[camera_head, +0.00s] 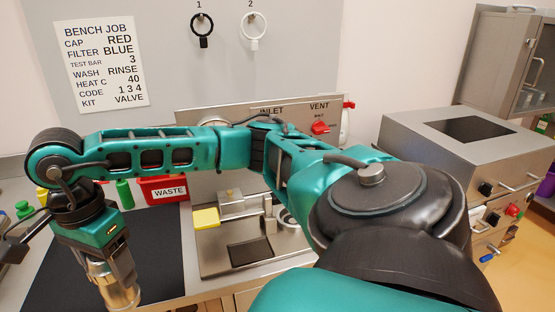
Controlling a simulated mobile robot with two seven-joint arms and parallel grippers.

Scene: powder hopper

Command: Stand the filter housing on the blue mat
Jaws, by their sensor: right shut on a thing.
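My right arm reaches across the picture to the left, and its wrist bends down at the lower left. My right gripper (112,272) is shut on a shiny metal cylinder, which looks like the filter housing (120,292). The housing is roughly upright, slightly tilted in the picture, and its lower end is close to the bottom edge. The mat (158,256) looks very dark, almost black. The housing shows in front of the mat; I cannot tell whether it touches it. My left gripper is not clearly in view.
A red WASTE bin (165,190) stands behind the mat. A metal fixture with a yellow pad (206,219) is to its right. Green bottles (124,194) stand at the back left. A steel cabinet (470,140) is at the right. My arm hides much of the bench.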

